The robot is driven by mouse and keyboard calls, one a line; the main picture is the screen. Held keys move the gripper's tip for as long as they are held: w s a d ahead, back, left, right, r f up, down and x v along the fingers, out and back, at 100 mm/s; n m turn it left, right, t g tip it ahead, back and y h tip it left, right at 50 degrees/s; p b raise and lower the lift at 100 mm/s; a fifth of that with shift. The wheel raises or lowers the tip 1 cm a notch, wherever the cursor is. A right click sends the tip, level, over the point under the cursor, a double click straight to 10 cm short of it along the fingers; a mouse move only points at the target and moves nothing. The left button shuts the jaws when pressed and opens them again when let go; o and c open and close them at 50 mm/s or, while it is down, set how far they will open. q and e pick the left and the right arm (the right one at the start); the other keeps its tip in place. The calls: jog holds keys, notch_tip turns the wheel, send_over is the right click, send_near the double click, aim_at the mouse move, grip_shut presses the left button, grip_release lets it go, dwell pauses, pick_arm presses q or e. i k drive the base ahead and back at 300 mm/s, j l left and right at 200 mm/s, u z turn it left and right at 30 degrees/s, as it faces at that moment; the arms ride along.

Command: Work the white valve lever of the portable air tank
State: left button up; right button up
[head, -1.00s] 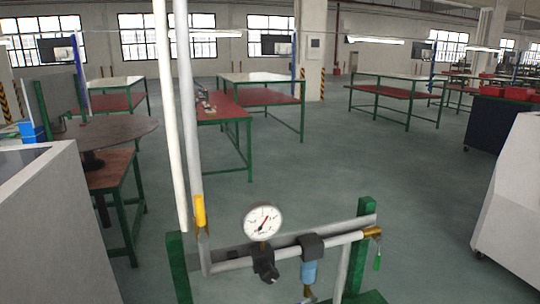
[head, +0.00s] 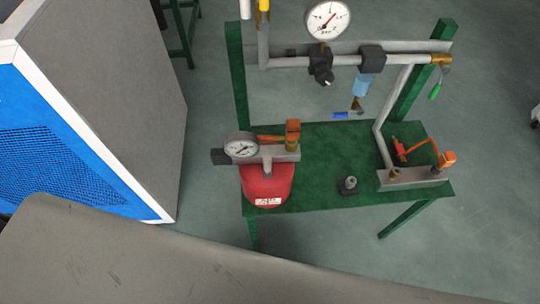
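The portable air tank is a small red tank (head: 266,184) on a green bench. A grey valve block (head: 272,154) sits on its top, with a round white gauge (head: 241,147) at the left and an orange handle (head: 293,131) at the right. A dark fitting sticks out left of the gauge. No lever that is clearly white can be made out on the tank. Neither of my grippers is in view.
The green bench (head: 327,145) carries a small black fitting (head: 348,185) and a grey block (head: 414,178) with orange handles. A pipe frame with a large gauge (head: 327,20) rises behind. A grey and blue cabinet (head: 105,100) stands left.

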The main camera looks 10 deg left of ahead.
aim_at(268, 173)
jog(key=k+j+z, duration=0.1)
jog(key=j+z, duration=0.3)
jog(key=k+j+z, duration=0.1)
jog(key=j+z, duration=0.25)
jog(key=k+j+z, duration=0.15)
jog(key=z, duration=0.25)
